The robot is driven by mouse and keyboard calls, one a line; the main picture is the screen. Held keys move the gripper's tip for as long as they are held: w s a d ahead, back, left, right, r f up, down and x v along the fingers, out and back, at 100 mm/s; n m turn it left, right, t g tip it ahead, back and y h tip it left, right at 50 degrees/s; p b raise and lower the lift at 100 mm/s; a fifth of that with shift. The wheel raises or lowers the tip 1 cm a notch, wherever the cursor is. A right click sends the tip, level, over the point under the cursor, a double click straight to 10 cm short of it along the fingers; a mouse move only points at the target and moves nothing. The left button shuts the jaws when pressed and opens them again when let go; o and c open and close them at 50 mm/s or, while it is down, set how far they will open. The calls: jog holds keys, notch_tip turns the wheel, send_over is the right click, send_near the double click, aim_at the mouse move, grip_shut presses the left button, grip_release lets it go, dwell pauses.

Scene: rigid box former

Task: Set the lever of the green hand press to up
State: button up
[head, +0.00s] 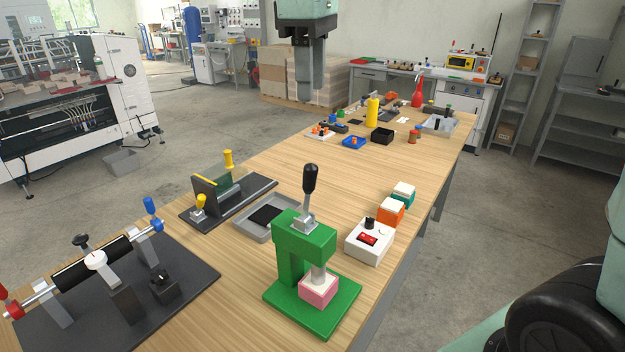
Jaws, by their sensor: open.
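The green hand press (290,259) stands on its flat green base near the front of the wooden table. Its lever (309,196), a grey shaft with a black grip, stands close to upright on top of the press. Below the ram a pink and white block (318,289) sits on the base. My gripper (308,88) hangs at the top middle of the head view, open and empty, pointing down, apart from the press. Its two fingers overlap in this view, so the gap between them does not show.
A white box with a red switch (369,242) stands right of the press. A grey tray (252,229) and a dark fixture with yellow knobs (215,196) lie to the left. A roller fixture (97,262) fills the front left. Bare table (313,152) lies beyond the press.

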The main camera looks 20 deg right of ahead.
aim_at(312, 163)
jog(key=f+p, duration=0.1)
jog(key=f, duration=1.6)
jog(key=shift+w+d+p, duration=0.15)
jog(key=shift+w+p, duration=0.05)
jog(key=shift+p, duration=0.2)
grip_shut()
